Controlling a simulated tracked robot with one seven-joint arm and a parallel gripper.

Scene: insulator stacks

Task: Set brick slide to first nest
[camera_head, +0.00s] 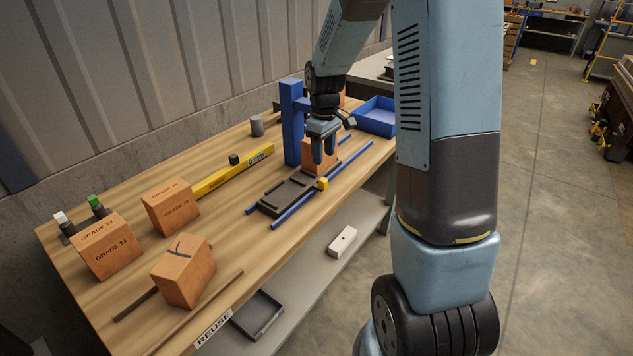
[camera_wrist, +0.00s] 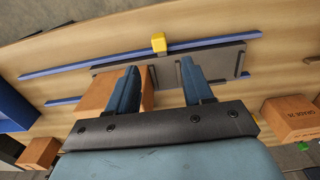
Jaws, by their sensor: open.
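The brick slide (camera_head: 287,193) is a dark grey plate with raised bars, lying between two blue rails (camera_head: 322,185) on the bench. It also shows in the wrist view (camera_wrist: 217,66). A yellow block (camera_head: 322,184) sits at its edge by the near rail, also visible in the wrist view (camera_wrist: 158,43). An orange brick (camera_head: 333,160) stands at the slide's far end, partly hidden by my gripper. My gripper (camera_head: 323,152) is open above the slide, by that brick. In the wrist view, one finger overlaps the brick (camera_wrist: 98,92); contact cannot be told.
A blue post (camera_head: 292,125) rises close behind my gripper. A blue tray (camera_head: 376,117) lies beyond. Bricks marked GRADE 23 (camera_head: 107,250) and GRADE 28 (camera_head: 171,208), and a cracked-looking brick (camera_head: 184,275), stand nearer. A yellow level (camera_head: 232,173) lies along the bench.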

